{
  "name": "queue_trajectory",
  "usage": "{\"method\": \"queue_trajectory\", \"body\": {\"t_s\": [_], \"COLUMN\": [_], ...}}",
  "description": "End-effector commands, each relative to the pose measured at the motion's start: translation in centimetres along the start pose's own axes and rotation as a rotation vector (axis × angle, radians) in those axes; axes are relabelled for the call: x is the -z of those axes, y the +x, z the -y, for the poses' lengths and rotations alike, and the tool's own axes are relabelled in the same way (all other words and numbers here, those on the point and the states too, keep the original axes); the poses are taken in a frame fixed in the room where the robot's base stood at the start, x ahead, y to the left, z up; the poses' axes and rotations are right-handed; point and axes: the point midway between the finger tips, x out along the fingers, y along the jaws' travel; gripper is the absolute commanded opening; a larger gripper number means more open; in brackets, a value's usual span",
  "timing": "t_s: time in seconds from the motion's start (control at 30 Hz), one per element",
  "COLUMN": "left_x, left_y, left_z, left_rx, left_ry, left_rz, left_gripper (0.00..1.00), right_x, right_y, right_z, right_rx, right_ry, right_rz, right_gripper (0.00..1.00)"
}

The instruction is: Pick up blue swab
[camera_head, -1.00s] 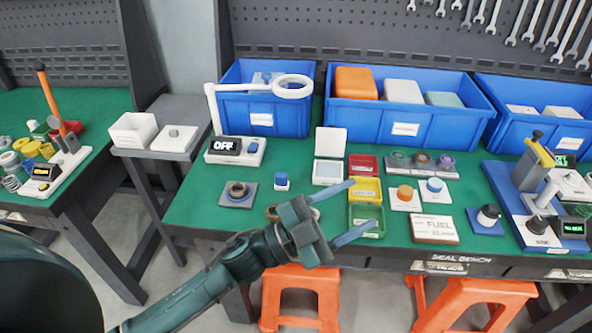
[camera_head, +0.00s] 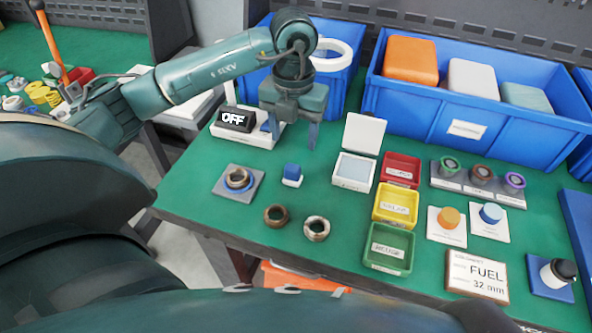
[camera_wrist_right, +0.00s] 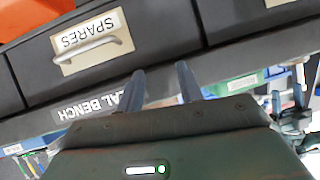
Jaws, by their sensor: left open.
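A small blue block on a white base (camera_head: 292,171), which looks like the blue swab, stands upright on the green bench in the head view. My left gripper (camera_head: 293,142) is open and empty, its two fingers pointing down. In the picture it is just above and behind the blue block, apart from it. My right gripper (camera_wrist_right: 160,72) shows in the right wrist view with its fingers apart and nothing between them. It faces the bench front with a drawer labelled SPARES (camera_wrist_right: 92,42).
Near the blue block are a ring on a grey plate (camera_head: 256,190), two loose rings (camera_head: 276,217), a white open box (camera_head: 353,171) and red, yellow and green trays (camera_head: 389,267). The OFF device (camera_head: 268,138) is behind left. Blue bins (camera_head: 425,115) line the back.

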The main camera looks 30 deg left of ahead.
Motion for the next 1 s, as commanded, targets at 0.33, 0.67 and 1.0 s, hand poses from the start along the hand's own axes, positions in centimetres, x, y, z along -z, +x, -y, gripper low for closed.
{"method": "queue_trajectory", "body": {"t_s": [0.33, 0.67, 1.0], "left_x": [0.1, 0.8, 0.8], "left_y": [4.3, 8.6, 9.5], "left_z": [0.1, -0.1, -0.1], "left_rx": [0.003, 0.003, 0.004], "left_ry": [0.003, 0.003, 0.004], "left_rz": [-0.002, -0.004, -0.001], "left_gripper": [0.56, 0.56, 0.56], "right_x": [-0.5, -0.3, -0.2], "right_y": [0.0, -0.2, -0.1], "right_z": [0.0, -0.1, -0.2], "right_rx": [0.0, -0.005, -0.008], "right_ry": [0.0, -0.01, -0.013], "right_rz": [0.011, 0.017, 0.016], "right_gripper": [0.36, 0.36, 0.36]}}
